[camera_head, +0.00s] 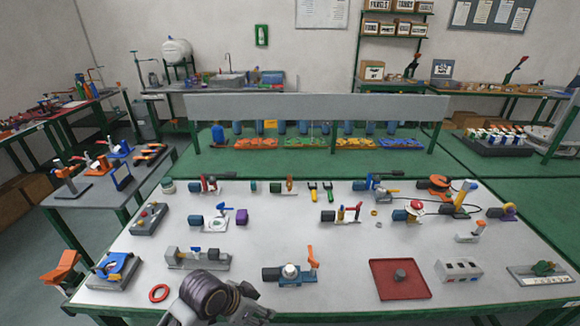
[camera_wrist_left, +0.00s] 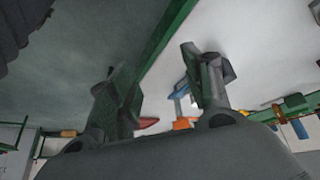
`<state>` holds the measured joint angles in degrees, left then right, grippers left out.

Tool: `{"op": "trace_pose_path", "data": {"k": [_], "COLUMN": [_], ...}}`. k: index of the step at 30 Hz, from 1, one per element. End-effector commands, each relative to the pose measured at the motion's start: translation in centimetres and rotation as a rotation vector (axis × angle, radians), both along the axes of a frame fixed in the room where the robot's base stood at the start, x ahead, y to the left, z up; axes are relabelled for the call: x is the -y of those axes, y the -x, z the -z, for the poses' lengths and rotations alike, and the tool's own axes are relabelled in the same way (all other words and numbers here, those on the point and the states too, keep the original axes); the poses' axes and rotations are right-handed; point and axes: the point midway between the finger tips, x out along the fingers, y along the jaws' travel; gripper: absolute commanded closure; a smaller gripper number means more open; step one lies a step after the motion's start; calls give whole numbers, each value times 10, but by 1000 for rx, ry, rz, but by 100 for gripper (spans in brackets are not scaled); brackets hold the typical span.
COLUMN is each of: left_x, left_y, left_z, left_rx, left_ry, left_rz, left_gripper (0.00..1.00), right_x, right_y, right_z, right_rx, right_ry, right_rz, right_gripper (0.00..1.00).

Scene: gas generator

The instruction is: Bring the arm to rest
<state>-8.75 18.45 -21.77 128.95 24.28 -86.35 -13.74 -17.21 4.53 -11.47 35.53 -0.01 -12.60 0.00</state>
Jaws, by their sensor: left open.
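My left gripper (camera_head: 246,305) shows at the front edge of the white-topped bench (camera_head: 330,255), low in the head view, with dark arm links beside it. In the left wrist view its two dark fingers (camera_wrist_left: 163,84) stand apart with nothing between them. Behind the fingers, that view shows a green frame bar, the pale bench top and blurred blue and orange parts. My right gripper is not visible in either view.
Close to the left gripper are a red ring (camera_head: 158,293), a grey vise-like fixture (camera_head: 198,259) and a blue valve with an orange lever (camera_head: 290,272). A red tray (camera_head: 400,279) lies to the right. Bare bench top lies between the parts.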

Motion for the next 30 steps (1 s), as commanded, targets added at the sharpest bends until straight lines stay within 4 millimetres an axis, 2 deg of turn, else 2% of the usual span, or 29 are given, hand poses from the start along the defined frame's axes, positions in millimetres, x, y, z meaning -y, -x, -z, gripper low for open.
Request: {"op": "trace_pose_path", "data": {"k": [18, 30], "left_x": [-90, -125], "left_y": [55, 79], "left_z": [15, 19], "left_rx": [-86, -117], "left_ry": [-85, -137], "left_rz": [-455, -602], "left_gripper": [50, 50], "right_x": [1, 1], "right_y": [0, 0], "right_z": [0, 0], "right_rx": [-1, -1], "right_ry": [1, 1], "right_rz": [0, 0], "right_gripper": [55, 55]}}
